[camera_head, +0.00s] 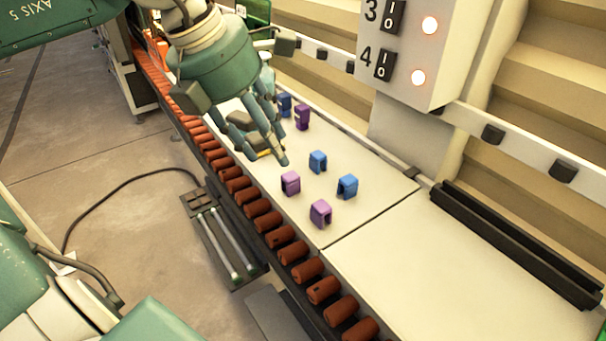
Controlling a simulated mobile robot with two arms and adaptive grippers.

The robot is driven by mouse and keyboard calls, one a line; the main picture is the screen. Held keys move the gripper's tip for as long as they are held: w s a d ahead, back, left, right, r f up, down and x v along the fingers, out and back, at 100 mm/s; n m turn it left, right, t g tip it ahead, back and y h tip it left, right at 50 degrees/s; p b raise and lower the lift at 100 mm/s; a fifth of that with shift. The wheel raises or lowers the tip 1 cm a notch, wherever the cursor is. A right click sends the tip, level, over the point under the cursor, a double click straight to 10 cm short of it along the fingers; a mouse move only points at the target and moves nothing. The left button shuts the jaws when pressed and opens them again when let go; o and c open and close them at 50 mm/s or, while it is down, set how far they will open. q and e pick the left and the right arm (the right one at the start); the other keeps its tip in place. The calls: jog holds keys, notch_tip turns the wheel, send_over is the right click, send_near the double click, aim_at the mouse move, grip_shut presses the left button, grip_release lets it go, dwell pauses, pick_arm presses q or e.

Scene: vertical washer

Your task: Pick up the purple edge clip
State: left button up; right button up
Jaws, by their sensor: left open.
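Several edge clips stand apart on the pale conveyor top (375,215). Three are purple: a near one (320,214), one just behind it to the left (290,183), and a darker one (302,117) farther back. Blue clips stand among them: one at the right (347,187), one in the middle (318,161) and one at the back (284,104). My right gripper is out of view.
A row of red-brown rollers (265,222) runs along the near edge. A control box (410,45) with lit lamps stands behind, next to a rail with black blocks. A black bar (515,245) lies at the right. The right-hand top (440,270) is bare.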

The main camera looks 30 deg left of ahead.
aim_at(287, 176)
pick_arm(q)
jog(key=x, duration=0.3)
jog(key=shift+s+a+f, duration=0.1)
jog(key=shift+s, duration=0.2)
jog(key=shift+w+f+p, duration=0.2)
jog(key=shift+p, duration=0.2)
jog(key=p+x, duration=0.2)
jog(key=x, duration=0.2)
jog(key=shift+w, duration=0.25)
jog(key=shift+w+f, duration=0.1)
jog(key=shift+f, duration=0.25)
jog(key=shift+w+f, duration=0.1)
jog(key=c, duration=0.7)
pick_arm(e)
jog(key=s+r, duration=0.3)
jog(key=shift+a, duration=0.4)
